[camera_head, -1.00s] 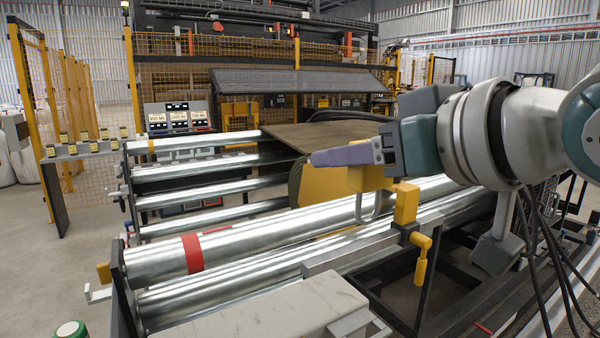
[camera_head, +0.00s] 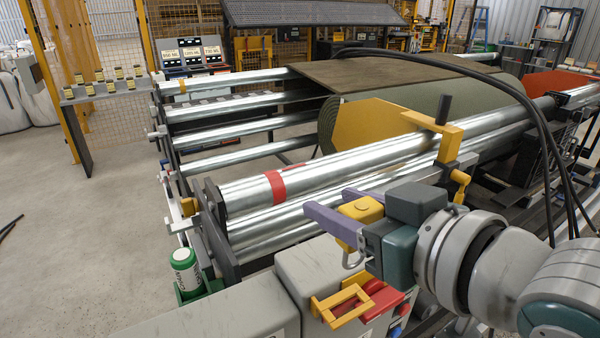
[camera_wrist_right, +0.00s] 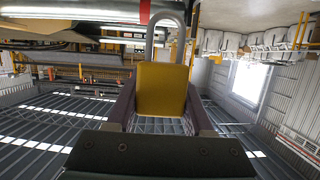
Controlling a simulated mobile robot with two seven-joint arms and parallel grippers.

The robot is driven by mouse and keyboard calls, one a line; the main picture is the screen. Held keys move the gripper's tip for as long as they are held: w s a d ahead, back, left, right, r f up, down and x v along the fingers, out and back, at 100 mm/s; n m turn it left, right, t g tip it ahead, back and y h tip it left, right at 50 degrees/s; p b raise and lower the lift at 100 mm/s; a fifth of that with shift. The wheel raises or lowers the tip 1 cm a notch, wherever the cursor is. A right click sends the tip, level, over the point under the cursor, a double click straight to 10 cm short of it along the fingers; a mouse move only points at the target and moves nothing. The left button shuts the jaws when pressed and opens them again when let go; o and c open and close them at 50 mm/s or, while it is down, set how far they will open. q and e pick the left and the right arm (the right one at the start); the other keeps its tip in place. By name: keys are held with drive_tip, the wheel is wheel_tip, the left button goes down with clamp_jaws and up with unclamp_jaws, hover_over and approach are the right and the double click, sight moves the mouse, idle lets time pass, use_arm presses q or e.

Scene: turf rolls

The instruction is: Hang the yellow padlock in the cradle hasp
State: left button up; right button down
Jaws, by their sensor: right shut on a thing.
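The yellow padlock (camera_head: 361,210) is held between the purple fingers of my right gripper (camera_head: 328,200), with its grey shackle pointing down. In the right wrist view the padlock body (camera_wrist_right: 161,90) sits between the fingers (camera_wrist_right: 160,103), and its shackle extends away from the gripper. A yellow bracket (camera_head: 342,303) sticks out from a grey box below the gripper, beside red parts. A yellow clamp-like fitting (camera_head: 447,135) sits by the rollers at the right. I cannot tell which of these, if either, is the cradle hasp. The padlock is apart from both. My left gripper is not in view.
Long steel rollers (camera_head: 330,165), one with a red band (camera_head: 275,186), run behind the gripper. A turf roll (camera_head: 432,100) lies beyond them. A white-green canister (camera_head: 185,268) stands left of the grey box (camera_head: 318,270). Black cables (camera_head: 527,105) arch at the right. Open floor lies left.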

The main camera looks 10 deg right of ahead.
drive_tip(key=b, duration=0.4)
hover_over(335, 275)
drive_tip(key=s, duration=0.2)
drive_tip(key=f, duration=0.5)
drive_tip(key=shift+w+a+f, duration=0.1)
drive_tip(key=shift+a+f, duration=0.25)
drive_tip(key=shift+f, duration=0.05)
drive_tip(key=shift+r+p, duration=0.1)
drive_tip(key=shift+p, duration=0.55)
idle(0.7)
drive_tip(key=shift+f, duration=0.25)
drive_tip(key=shift+f+b, duration=1.1)
drive_tip(key=shift+f, duration=0.05)
drive_tip(key=shift+f+b, duration=1)
drive_tip(key=shift+f, duration=0.25)
drive_tip(key=shift+c, duration=1)
unclamp_jaws()
